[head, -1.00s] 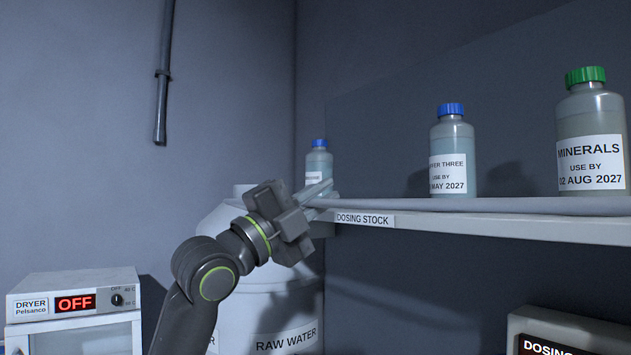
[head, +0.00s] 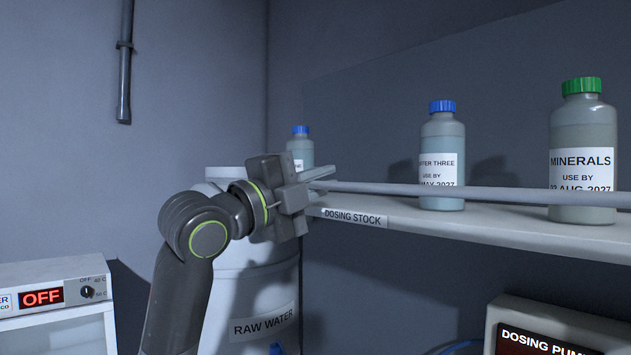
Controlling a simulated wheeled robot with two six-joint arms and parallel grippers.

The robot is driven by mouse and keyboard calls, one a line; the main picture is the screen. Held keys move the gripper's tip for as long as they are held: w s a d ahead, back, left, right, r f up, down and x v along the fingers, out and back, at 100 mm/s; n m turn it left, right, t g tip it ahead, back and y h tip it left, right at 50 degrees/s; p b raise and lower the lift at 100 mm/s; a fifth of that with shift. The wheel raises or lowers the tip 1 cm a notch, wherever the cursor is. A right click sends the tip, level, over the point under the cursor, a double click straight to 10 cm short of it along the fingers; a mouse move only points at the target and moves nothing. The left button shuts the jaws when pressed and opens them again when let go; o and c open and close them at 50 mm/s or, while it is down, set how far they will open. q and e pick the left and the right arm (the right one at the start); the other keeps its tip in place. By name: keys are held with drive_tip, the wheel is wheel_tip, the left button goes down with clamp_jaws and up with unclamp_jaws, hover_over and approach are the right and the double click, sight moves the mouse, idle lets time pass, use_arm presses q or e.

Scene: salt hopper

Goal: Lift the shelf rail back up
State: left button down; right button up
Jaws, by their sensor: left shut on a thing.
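The shelf rail (head: 480,193) is a long grey bar running along the front of the shelf (head: 450,222). It stands a little above the shelf board and crosses in front of the lower part of the bottles. My left gripper (head: 322,180) is at the rail's left end, shut on it. The rail's right end is outside the picture. My right gripper is not in view.
On the shelf stand a small blue-capped bottle (head: 301,148), a larger blue-capped bottle (head: 442,150) and a green-capped minerals bottle (head: 583,140). A white raw water tank (head: 262,290) is below. A dryer (head: 52,290) is at lower left, a dosing pump box (head: 540,330) at lower right.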

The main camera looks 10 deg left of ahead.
use_arm(q)
drive_tip(key=shift+f, duration=0.1)
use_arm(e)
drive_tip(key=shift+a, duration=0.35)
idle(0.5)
